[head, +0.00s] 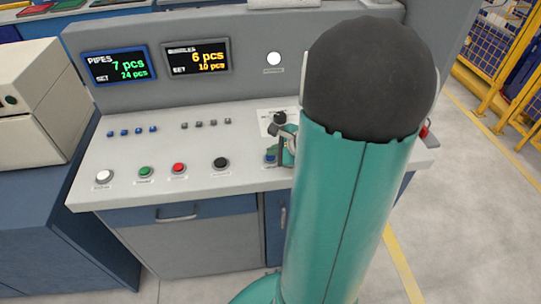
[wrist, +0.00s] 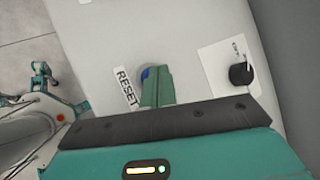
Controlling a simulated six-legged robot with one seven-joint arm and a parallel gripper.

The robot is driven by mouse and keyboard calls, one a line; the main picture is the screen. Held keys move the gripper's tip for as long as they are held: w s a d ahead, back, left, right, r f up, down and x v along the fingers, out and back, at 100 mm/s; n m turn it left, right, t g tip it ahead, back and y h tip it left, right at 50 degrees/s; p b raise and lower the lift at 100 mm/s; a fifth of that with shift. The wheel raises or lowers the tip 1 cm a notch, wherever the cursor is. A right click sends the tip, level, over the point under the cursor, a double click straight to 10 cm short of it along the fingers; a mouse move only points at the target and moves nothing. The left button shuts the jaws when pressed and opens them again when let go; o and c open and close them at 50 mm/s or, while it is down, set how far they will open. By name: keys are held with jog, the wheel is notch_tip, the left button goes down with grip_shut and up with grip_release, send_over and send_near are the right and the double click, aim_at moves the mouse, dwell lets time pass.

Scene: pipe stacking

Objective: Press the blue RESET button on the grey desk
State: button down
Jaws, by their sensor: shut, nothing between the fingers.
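The grey desk (head: 125,160) stands ahead in the head view. The blue RESET button (head: 270,157) is near the desk's front right, just left of my green arm. In the wrist view the RESET button (wrist: 146,72) shows only as a blue sliver beside the RESET label (wrist: 127,88). The fingers of my gripper (wrist: 157,72) are shut and empty, and their tips cover most of the button. My gripper (head: 285,150) is partly hidden by my arm in the head view. I cannot tell whether the tips touch the button.
A black knob (wrist: 240,74) on a white plate sits near the button. White, green, red and black buttons (head: 221,163) line the desk's front. Two displays (head: 197,57) stand on the back panel. A beige machine (head: 35,105) is at left; open floor (head: 470,210) is at right.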

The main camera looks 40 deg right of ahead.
aim_at(274, 158)
jog(key=shift+r, duration=0.65)
jog(key=shift+r, duration=2.55)
jog(key=s+a+r+n+g+y, duration=0.1)
jog(key=a+r+n+g, duration=0.15)
jog(key=a+n, duration=0.6)
jog(key=s+a+r+n+g+y, duration=0.1)
jog(key=a+r+n, duration=0.35)
jog(key=a, duration=0.65)
jog(key=s+a+r+n+h, duration=0.3)
jog(key=s+a+n, duration=0.4)
jog(key=n, duration=0.5)
jog(key=shift+s+a+r+n, duration=0.2)
jog(key=shift+s+a+n, duration=0.1)
jog(key=shift+a, duration=0.05)
